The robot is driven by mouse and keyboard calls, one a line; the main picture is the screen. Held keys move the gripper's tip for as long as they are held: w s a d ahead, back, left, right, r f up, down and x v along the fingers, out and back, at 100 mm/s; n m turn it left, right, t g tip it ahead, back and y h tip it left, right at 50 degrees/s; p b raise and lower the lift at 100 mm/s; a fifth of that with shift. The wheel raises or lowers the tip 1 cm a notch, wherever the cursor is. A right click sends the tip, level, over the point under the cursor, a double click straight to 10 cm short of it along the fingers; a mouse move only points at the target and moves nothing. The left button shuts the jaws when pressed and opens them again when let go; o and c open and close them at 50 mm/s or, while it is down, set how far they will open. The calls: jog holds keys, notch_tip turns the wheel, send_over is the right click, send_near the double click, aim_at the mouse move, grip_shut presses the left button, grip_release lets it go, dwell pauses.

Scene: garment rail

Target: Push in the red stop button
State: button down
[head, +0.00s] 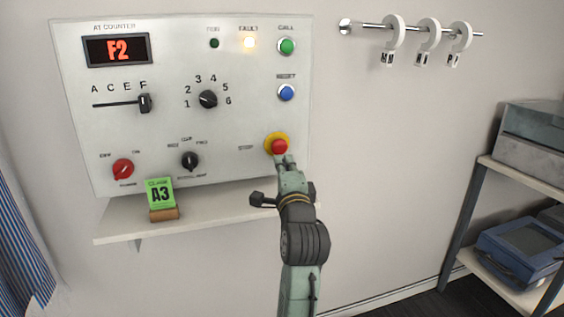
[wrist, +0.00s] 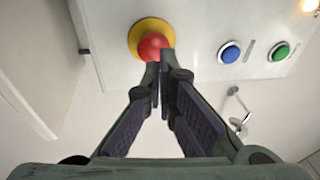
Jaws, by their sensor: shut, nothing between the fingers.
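The red stop button (head: 279,146) sits on a yellow ring at the lower right of the white control panel (head: 150,75). My gripper (head: 285,160) is shut and empty, with its fingertips right at the lower edge of the button in the head view. In the wrist view the red button (wrist: 152,44) is at the top centre, and the closed fingertips of my gripper (wrist: 160,58) overlap its lower edge. I cannot tell whether they touch it or whether the button is pressed in.
A blue reset button (head: 286,92) and a green call button (head: 287,46) are above. A shelf (head: 120,231) below carries a green A3 card (head: 160,194). A rail with rings (head: 395,32) and a rack (head: 515,178) stand right.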

jog(key=b+v, duration=0.1)
jog(key=v, duration=0.7)
jog(key=shift+f+b, duration=0.2)
jog(key=shift+b, duration=0.2)
